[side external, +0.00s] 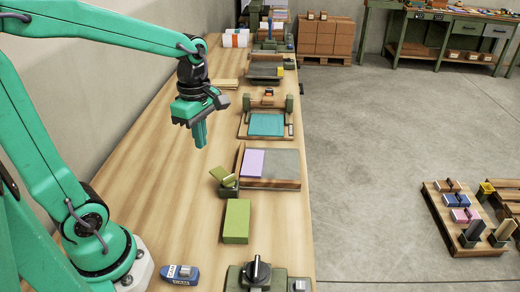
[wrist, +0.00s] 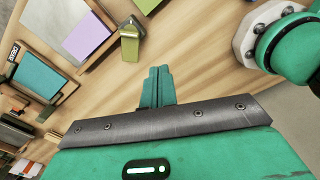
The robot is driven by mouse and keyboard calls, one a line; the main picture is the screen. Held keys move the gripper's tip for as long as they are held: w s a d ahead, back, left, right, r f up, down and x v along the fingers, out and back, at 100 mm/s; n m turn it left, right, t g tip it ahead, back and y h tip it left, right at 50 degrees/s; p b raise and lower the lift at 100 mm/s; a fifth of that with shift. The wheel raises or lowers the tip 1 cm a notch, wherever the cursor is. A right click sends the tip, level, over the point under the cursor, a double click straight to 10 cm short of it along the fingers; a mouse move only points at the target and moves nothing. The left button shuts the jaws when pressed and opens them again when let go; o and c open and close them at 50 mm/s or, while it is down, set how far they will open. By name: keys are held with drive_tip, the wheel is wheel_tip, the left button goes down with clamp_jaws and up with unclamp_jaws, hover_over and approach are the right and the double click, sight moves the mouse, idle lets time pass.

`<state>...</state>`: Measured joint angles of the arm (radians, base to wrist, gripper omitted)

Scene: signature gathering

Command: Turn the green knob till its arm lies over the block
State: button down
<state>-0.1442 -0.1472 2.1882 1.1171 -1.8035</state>
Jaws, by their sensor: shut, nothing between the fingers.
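A small olive-green piece with a tilted flat arm (side external: 223,179), which looks like the green knob, stands beside the left end of a wooden tray. It also shows in the wrist view (wrist: 130,42), upper middle, beyond my fingertips. A plain green block (side external: 237,221) lies on the bench just nearer the camera; the knob's arm points up and left, away from it. My gripper (side external: 201,143) hangs above the bench, left of and beyond the knob, fingers pointing down. Its fingers are shut together and empty, as the wrist view (wrist: 157,72) shows, apart from everything.
The wooden tray (side external: 270,184) holds a lilac sheet (side external: 253,163). A teal pad (side external: 266,124) on a board lies farther back. The bench's left side is clear.

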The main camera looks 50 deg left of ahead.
sight(222, 174)
drive_tip(key=w+a+f+n+g, duration=0.3)
drive_tip(key=f+n, duration=0.3)
drive_tip(key=n, duration=0.7)
drive_tip(key=shift+a+n+g+h, duration=0.2)
drive_tip(key=shift+n+g+h, duration=0.1)
drive_tip(key=shift+n+h, duration=0.1)
drive_tip(key=shift+s+f, duration=0.1)
drive_tip(key=x, duration=0.9)
drive_tip(key=shift+s+a+f, duration=0.15)
drive_tip(key=shift+a+f, duration=0.1)
drive_tip(key=shift+w, duration=2.05)
